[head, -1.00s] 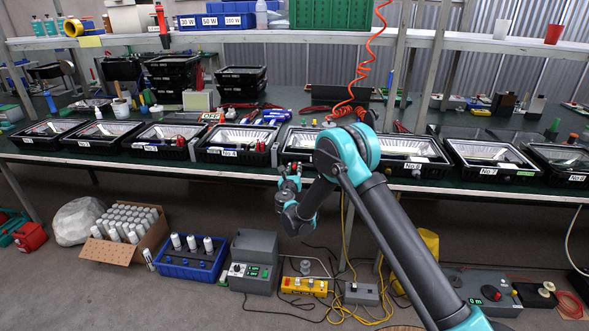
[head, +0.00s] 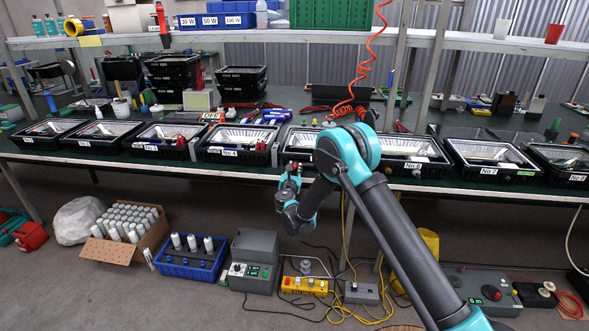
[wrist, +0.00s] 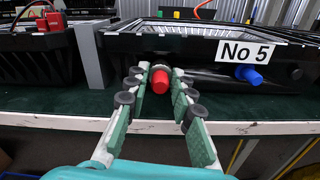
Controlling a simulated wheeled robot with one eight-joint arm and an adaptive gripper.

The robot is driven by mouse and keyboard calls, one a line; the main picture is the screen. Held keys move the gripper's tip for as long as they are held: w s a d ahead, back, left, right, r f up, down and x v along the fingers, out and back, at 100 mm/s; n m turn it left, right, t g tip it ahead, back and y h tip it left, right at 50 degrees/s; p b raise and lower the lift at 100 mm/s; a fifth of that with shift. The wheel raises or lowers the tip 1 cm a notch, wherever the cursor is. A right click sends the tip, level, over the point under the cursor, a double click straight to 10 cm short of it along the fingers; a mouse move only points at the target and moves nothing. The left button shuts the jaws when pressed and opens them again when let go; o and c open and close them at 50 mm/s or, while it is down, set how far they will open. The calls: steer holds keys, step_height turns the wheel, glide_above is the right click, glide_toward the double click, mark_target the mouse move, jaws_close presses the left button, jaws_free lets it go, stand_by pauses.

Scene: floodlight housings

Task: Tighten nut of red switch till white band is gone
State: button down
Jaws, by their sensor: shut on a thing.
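The red switch (wrist: 160,84) sticks out from the front wall of the black floodlight housing No 5 (wrist: 200,72). My gripper (wrist: 160,73) has a finger on each side of it and is shut on the switch's nut at the wall, behind the red cap. The fingers hide most of the nut, and I cannot make out a white band. In the head view my gripper (head: 291,170) is at the front of the housing, partly beside my own arm.
A blue switch (wrist: 250,75) sits to the right on the same wall, below the No 5 label (wrist: 247,52). A grey post (wrist: 92,55) stands close on the left. Other housings line the green bench (wrist: 40,95).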

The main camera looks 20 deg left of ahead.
steer(key=shift+m, duration=1)
steer(key=c, duration=1.3)
jaws_free()
steer(key=v, duration=1.2)
steer(key=shift+f, duration=0.1)
steer(key=shift+s, duration=0.15)
